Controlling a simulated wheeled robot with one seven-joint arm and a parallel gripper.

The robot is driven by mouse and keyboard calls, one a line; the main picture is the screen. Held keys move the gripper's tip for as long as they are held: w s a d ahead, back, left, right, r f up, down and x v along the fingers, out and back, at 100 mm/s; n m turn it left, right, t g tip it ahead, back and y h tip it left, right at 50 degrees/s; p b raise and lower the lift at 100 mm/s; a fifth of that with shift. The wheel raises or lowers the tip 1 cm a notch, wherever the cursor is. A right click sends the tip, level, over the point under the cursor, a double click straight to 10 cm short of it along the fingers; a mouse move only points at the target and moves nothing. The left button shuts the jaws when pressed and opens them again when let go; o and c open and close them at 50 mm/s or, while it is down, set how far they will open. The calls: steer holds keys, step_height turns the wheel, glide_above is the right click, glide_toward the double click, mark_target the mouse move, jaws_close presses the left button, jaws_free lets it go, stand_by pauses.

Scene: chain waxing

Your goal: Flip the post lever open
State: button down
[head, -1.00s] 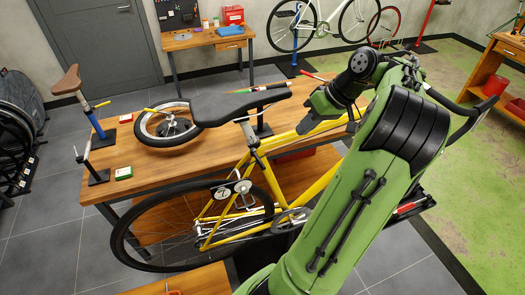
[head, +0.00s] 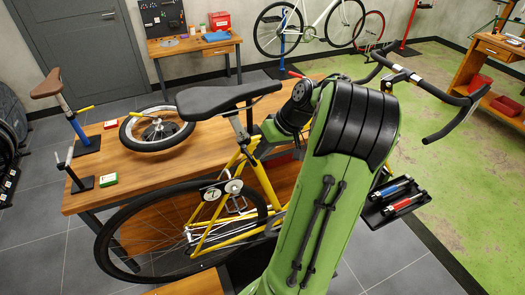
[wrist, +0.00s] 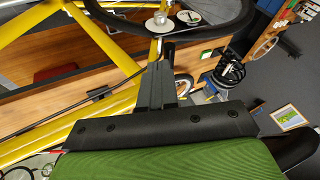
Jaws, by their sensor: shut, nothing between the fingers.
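A blue post (head: 73,123) with a brown saddle stands upright on a black base at the table's left end. A yellow lever (head: 84,108) sticks out from it to the right; its exact setting is too small to tell. A shorter post (head: 75,175) with a thin grey bar stands in front of it on its own black base. I cannot tell which lever the task means. My gripper (wrist: 157,68) is shut and empty in the wrist view, pointing toward the yellow bicycle frame (wrist: 100,108). In the head view my arm hides its fingertips, near the bicycle's seat tube.
The yellow bicycle's black saddle (head: 224,96) and rear wheel (head: 108,240) stand close beside my arm. A loose wheel (head: 127,139) lies on the wooden table (head: 125,165), near a small green box (head: 108,180). A tool tray (head: 385,212) is right of my arm.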

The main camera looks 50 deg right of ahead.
steer(key=a+m, duration=0.1)
steer(key=a+m+h, duration=0.1)
steer(key=m, duration=0.1)
steer(key=shift+w+a+h+b, duration=0.1)
steer(key=shift+w+h+b, duration=0.15)
steer(key=shift+h+b, duration=0.05)
stand_by(0.3)
